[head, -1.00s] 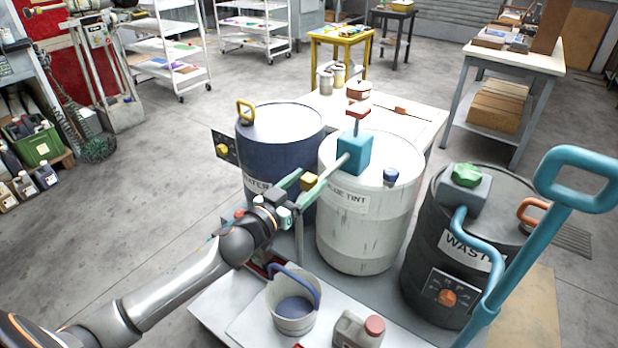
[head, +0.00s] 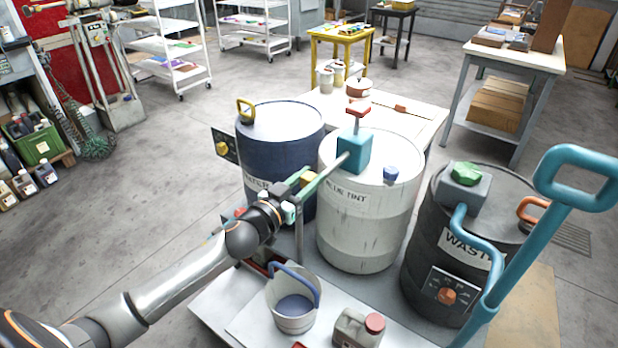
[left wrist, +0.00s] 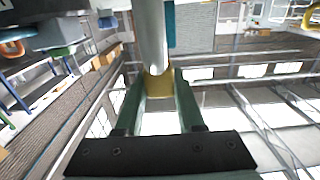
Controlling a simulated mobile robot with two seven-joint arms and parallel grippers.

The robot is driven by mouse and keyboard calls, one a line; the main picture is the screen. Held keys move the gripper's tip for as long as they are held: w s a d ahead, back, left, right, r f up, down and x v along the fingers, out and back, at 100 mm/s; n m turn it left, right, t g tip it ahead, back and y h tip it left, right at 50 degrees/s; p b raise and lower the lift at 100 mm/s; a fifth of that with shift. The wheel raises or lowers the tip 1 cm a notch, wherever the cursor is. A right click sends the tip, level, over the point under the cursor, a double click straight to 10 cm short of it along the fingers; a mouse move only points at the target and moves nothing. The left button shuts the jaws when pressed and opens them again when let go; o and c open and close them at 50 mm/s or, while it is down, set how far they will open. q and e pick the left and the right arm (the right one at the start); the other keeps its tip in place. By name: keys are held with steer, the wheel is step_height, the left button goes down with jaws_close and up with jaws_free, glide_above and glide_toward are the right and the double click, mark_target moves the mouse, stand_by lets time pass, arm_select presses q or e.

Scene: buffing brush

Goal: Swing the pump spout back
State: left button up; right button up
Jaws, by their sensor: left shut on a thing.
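The teal pump (head: 354,152) with a red top handle (head: 358,110) stands on the white blue-tint drum (head: 362,225). Its grey spout (head: 340,164) points down-left toward my left arm and ends in a yellow tip (head: 309,179). My left gripper (head: 313,183) has its green fingers on either side of this tip and is shut on it. In the left wrist view, the fingers flank the yellow tip (left wrist: 158,82), with the grey tube (left wrist: 152,35) running away from it. My right gripper is not in view.
A dark blue drum (head: 280,135) stands left of the white drum, and a black waste drum (head: 450,240) right of it. A bucket (head: 293,300) and a jug (head: 358,328) sit in front. A teal handle (head: 530,240) rises at the right.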

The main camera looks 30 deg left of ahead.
arm_select(q)
jaws_close()
stand_by(0.7)
steer(key=shift+a, duration=0.1)
